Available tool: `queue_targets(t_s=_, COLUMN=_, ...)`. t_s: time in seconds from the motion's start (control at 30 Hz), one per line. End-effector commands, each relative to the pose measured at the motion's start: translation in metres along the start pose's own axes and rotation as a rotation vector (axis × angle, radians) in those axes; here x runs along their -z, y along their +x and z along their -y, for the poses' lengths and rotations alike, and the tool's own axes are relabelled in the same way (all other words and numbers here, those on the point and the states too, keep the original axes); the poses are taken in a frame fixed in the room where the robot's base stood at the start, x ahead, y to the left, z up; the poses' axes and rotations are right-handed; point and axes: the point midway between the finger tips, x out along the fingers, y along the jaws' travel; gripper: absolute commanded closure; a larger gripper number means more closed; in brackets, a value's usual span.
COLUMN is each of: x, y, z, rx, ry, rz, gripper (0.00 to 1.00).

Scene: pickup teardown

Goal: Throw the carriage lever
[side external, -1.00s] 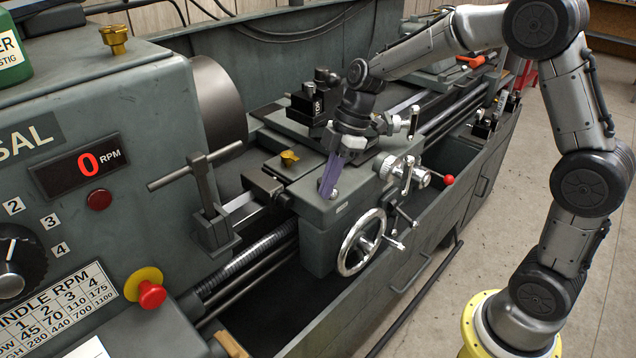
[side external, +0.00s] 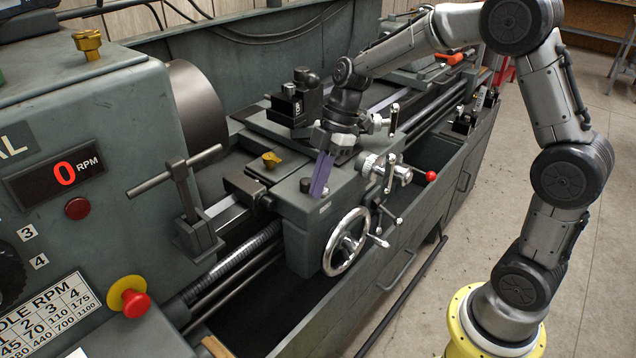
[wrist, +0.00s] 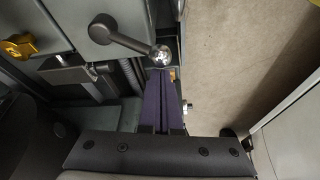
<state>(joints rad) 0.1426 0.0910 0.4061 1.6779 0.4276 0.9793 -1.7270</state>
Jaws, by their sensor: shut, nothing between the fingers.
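A dark lever arm (wrist: 128,41) with a shiny ball end (wrist: 161,55) shows at the top of the wrist view. It runs from a round pivot (wrist: 103,28) on the grey carriage housing. My gripper's purple fingers (wrist: 162,86) are shut and empty, their tips just below the ball in that view. Whether they touch it I cannot tell. In the side view, my gripper (side external: 319,190) points down at the front of the carriage (side external: 300,215). A small dark round part (side external: 305,185) shows just left of the tips; the shiny ball is not clearly visible there.
A handwheel (side external: 347,242) sits below the gripper on the carriage front. A red-knobbed lever (side external: 430,176) and chrome handles (side external: 390,175) stand to its right. A brass knob (side external: 270,160) and an upright clamp with a crossbar (side external: 185,185) are to its left.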

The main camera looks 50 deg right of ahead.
Motion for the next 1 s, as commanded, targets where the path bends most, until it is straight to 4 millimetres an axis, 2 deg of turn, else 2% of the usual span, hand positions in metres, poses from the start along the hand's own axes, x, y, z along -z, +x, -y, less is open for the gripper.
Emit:
queue_targets(t_s=0.17, x=0.008, y=0.001, z=0.0, rx=0.0, ry=-0.003, rz=0.0, gripper=1.0)
queue_targets(t_s=0.37, x=0.042, y=0.007, z=0.004, rx=0.0, ry=-0.007, rz=0.0, gripper=1.0)
queue_targets(t_s=0.5, x=0.04, y=-0.027, z=0.001, rx=-0.007, ry=0.0, rz=-0.001, gripper=1.0)
queue_targets(t_s=0.7, x=0.039, y=-0.067, z=0.0, rx=-0.005, ry=0.0, rz=0.0, gripper=1.0)
queue_targets(t_s=0.83, x=0.04, y=-0.083, z=0.0, rx=-0.003, ry=0.0, rz=0.0, gripper=1.0)
queue_targets(t_s=1.0, x=0.039, y=-0.093, z=0.0, rx=-0.001, ry=0.0, rz=0.0, gripper=1.0)
